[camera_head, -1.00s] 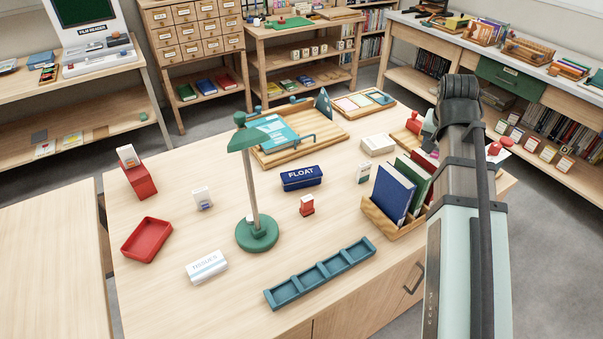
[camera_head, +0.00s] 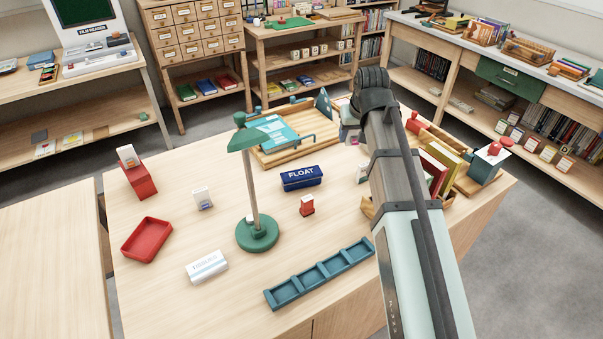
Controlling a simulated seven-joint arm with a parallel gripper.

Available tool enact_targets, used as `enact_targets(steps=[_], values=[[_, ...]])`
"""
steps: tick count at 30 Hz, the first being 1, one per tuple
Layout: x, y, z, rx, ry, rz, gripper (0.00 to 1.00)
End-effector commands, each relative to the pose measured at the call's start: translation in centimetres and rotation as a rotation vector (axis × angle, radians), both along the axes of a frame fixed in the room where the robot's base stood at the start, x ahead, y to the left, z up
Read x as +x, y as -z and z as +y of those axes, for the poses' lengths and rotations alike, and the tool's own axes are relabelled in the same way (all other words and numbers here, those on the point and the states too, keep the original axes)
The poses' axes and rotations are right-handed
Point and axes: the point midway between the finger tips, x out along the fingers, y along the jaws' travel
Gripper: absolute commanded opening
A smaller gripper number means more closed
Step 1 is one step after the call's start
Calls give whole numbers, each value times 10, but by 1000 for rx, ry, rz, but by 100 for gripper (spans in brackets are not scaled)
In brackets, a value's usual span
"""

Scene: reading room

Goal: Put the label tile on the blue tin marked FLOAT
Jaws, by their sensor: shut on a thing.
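The blue tin marked FLOAT (camera_head: 301,179) stands on the wooden table, behind and to the right of the green lamp's base. Its lid is on and its white lettering faces me. My gripper (camera_head: 353,141) hangs from my wrist above the back right of the table, up and to the right of the tin and apart from it. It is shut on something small. My arm and the gripper itself mostly hide what is held, so the label tile cannot be clearly made out.
The green lamp (camera_head: 257,233) rises left of the tin. A small red object (camera_head: 307,206) stands just in front of the tin, with a blue divided tray (camera_head: 320,274) nearer. A wooden tray (camera_head: 267,158) lies behind. A small white object (camera_head: 362,174) stands right.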

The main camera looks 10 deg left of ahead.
Motion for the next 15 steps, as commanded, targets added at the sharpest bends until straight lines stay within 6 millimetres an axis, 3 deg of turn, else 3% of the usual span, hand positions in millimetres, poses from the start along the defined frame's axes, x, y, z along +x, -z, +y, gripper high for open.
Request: enact_targets(steps=[1,6,12,15], values=[[2,3,23,0,-56,0,22],[-3,11,83,4,-227,-5,22],[-11,18,131,8,-362,-11,22],[-14,20,143,11,-397,-13,22]])
